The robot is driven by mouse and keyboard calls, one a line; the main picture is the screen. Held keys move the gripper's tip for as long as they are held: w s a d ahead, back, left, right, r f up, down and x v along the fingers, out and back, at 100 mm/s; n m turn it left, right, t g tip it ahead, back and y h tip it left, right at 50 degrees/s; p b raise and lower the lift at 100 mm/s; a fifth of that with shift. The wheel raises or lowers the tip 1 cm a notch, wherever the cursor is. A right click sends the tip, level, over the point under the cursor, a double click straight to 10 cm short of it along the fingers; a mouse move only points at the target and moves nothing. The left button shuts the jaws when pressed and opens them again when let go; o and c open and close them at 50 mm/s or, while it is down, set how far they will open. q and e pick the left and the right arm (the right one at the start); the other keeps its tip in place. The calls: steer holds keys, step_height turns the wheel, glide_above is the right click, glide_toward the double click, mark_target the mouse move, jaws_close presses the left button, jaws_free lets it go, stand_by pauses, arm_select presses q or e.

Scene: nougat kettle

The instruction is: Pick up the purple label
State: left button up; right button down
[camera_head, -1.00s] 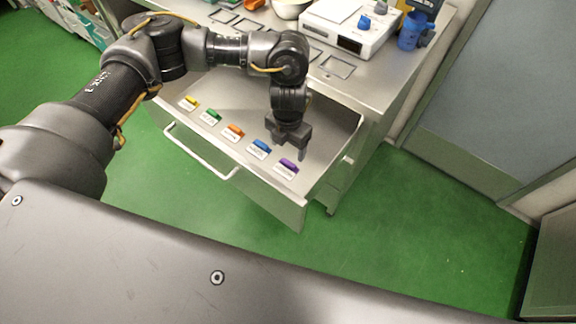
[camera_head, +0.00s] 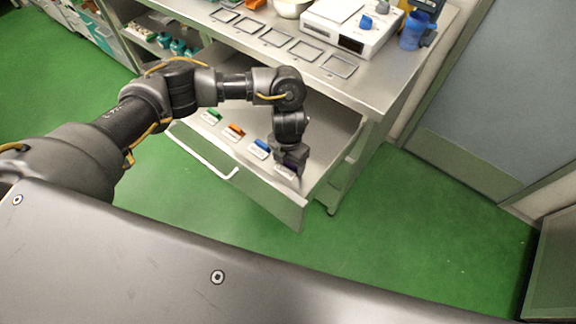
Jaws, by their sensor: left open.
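The purple label (camera_head: 285,172) lies in the open drawer (camera_head: 318,178), at the right end of a row of coloured labels. It is mostly hidden by my left gripper (camera_head: 288,170), and only a bit of its pale lower part shows. My left gripper is open and points down right over the purple label. I cannot tell whether the fingers touch it. My right gripper is not in view.
The blue label (camera_head: 261,147) lies close to the left of my gripper, then the orange label (camera_head: 235,130) and the green label (camera_head: 212,116). The drawer's front wall and handle (camera_head: 207,165) are near. A counter with empty frames (camera_head: 340,66) and a white device (camera_head: 345,30) stands behind.

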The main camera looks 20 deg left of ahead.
mark_target(288, 164)
arm_select(q)
steer(key=shift+c, duration=0.4)
steer(key=c, duration=1)
steer(key=shift+r, duration=0.1)
step_height(288, 164, up, 10)
steer(key=s+a+r+m, duration=0.2)
steer(key=a+r+m, duration=0.1)
steer(key=m, duration=0.6)
steer(key=s+a+r+m, duration=0.3)
steer(key=r+m, duration=0.1)
steer(key=m, duration=0.6)
steer(key=s+a+r+m, duration=0.3)
steer(key=m, duration=0.7)
steer(key=shift+r+p, duration=0.25)
steer(key=shift+p, duration=0.1)
steer(key=m, duration=0.2)
steer(key=shift+s+a+r+m, duration=0.3)
steer(key=shift+s, duration=0.05)
